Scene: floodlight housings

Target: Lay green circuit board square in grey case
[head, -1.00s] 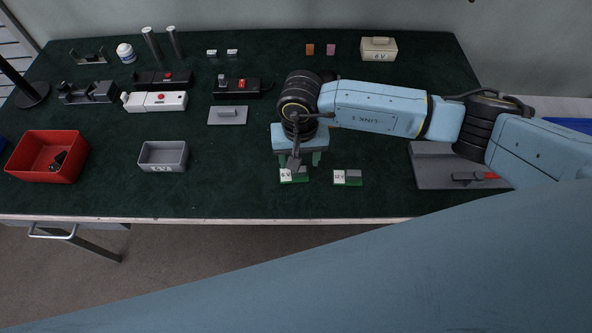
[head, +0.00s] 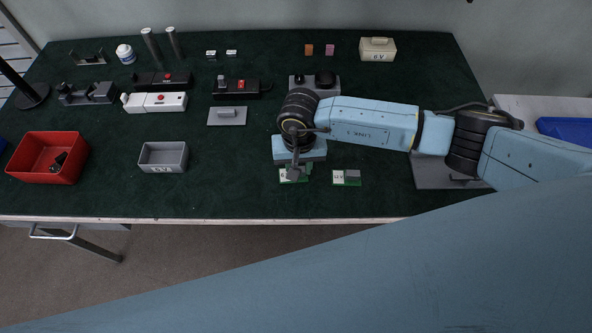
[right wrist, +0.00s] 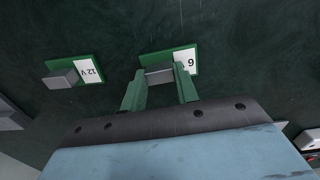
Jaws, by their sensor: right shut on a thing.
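A green circuit board with a white label reading 6 (right wrist: 168,52) lies on the dark green mat, also seen in the head view (head: 291,179), partly hidden by my wrist. My right gripper (right wrist: 161,75) is shut on this board's grey block, with a finger on each side. A second green board, labelled 12 V (head: 346,178), lies flat to its right in the head view and on the left in the wrist view (right wrist: 73,71). The open grey case (head: 163,157) stands empty to the left, its front label too small to read surely. My left gripper is out of view.
A red bin (head: 47,158) holding dark parts stands at the far left. A beige 6V box (head: 378,49) stands at the back. The mat between case and gripper is clear.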

